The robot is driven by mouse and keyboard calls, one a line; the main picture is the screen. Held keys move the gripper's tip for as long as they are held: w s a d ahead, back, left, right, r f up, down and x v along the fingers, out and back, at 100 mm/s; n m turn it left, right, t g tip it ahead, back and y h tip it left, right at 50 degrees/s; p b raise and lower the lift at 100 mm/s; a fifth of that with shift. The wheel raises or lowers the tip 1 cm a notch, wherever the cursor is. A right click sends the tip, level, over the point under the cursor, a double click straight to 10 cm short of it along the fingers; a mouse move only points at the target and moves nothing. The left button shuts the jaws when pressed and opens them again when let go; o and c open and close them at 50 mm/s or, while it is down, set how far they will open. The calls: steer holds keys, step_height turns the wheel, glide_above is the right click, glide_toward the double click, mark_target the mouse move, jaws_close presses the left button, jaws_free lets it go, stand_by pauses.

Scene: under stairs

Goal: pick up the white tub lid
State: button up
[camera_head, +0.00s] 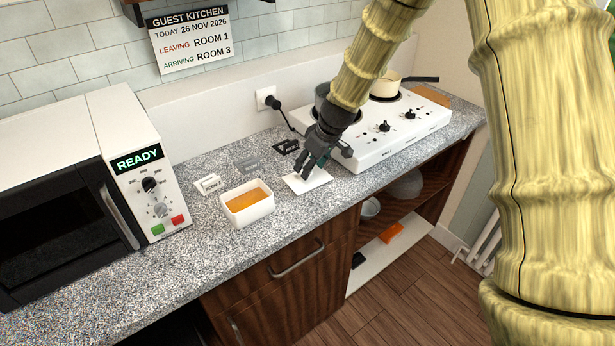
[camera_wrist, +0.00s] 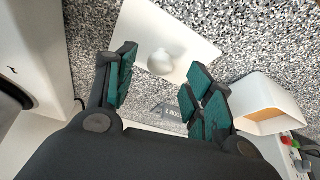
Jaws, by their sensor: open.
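The white tub lid (camera_head: 318,184) lies flat on the speckled counter in the head view. In the wrist view the lid (camera_wrist: 193,42) is a white rectangle with a round pale knob (camera_wrist: 161,62). My gripper (camera_head: 312,168) is open above the lid, pointing down, and hides part of it. In the wrist view the fingers of my gripper (camera_wrist: 160,66) stand apart with the knob between them in the picture. I cannot tell whether the fingers touch the lid. The white tub (camera_head: 249,214) with orange contents stands uncovered to the left of the lid.
A white stove (camera_head: 366,151) with pots stands close behind and right of the lid. Small cards, one a ROOM 3 card (camera_head: 208,184), stand behind the tub. A microwave (camera_head: 90,190) fills the left. The counter's front edge is close to the lid.

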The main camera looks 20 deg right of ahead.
steer(key=shift+p+x, duration=0.3)
steer(key=shift+x, duration=1.1)
steer(key=c, duration=1)
